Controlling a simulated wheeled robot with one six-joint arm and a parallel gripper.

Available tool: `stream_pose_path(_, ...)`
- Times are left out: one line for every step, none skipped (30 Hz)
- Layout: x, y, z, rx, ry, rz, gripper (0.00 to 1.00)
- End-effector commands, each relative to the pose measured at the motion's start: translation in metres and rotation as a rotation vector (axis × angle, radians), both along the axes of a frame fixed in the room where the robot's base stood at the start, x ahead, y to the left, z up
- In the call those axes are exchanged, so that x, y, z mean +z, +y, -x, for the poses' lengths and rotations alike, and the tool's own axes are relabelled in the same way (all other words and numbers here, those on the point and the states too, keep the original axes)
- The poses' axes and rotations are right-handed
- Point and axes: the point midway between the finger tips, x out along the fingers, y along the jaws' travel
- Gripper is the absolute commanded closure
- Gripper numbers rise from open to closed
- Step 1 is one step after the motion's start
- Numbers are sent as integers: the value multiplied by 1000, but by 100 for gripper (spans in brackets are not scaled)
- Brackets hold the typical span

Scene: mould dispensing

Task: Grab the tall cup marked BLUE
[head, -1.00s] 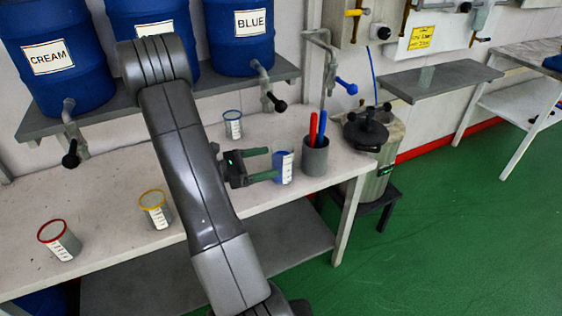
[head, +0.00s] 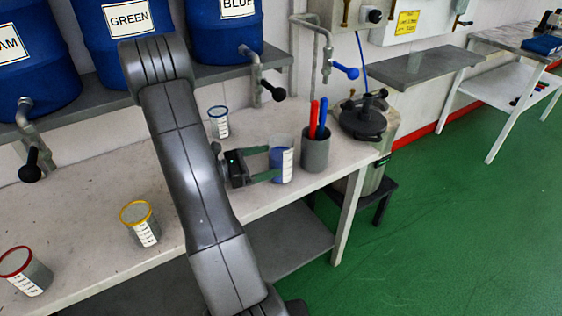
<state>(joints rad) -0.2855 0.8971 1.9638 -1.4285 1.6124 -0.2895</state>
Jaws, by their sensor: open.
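A tall clear cup (head: 281,166) with blue contents and a white scale stands upright on the bench (head: 190,258), near its front edge. Any name on it is too small to read. My gripper (head: 271,162) reaches it from the left, open, with its two dark green fingers level with the cup's side. I cannot tell whether the fingers touch the cup. A smaller-looking cup with a blue rim (head: 219,124) stands behind, toward the wall.
A grey holder (head: 315,154) with red and blue pens stands just right of the tall cup. A yellow-rimmed cup (head: 143,228) and a red-rimmed cup (head: 25,270) are at left. Blue drums (head: 226,45) with taps overhang the back. Green floor (head: 460,230) is clear at right.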

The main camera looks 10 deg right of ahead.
Motion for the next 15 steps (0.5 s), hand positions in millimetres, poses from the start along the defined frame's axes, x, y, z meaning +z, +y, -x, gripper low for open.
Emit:
stream_pose_path(0,-5,0,-2,0,0,10)
stream_pose_path(0,-7,-1,-2,0,0,10)
stream_pose_path(0,-10,-1,-1,0,0,10)
stream_pose_path(0,-14,-1,-3,0,-1,10)
stream_pose_path(-1,-18,-2,-4,0,-1,10)
stream_pose_path(-1,-23,-3,-3,0,-1,10)
stream_pose_path(-1,-28,-3,-4,0,-1,10)
stream_pose_path(-1,-32,-4,-4,0,-1,10)
stream_pose_path(-1,-37,-5,-4,0,0,10)
stream_pose_path(-1,-40,-5,-4,0,0,10)
stream_pose_path(-1,-43,-6,-2,0,0,10)
stream_pose_path(-1,-47,-7,-2,0,-1,10)
stream_pose_path(-1,-49,-7,-2,0,-1,10)
stream_pose_path(-1,-51,-7,-1,0,-1,10)
stream_pose_path(-1,-52,-8,0,0,-1,10)
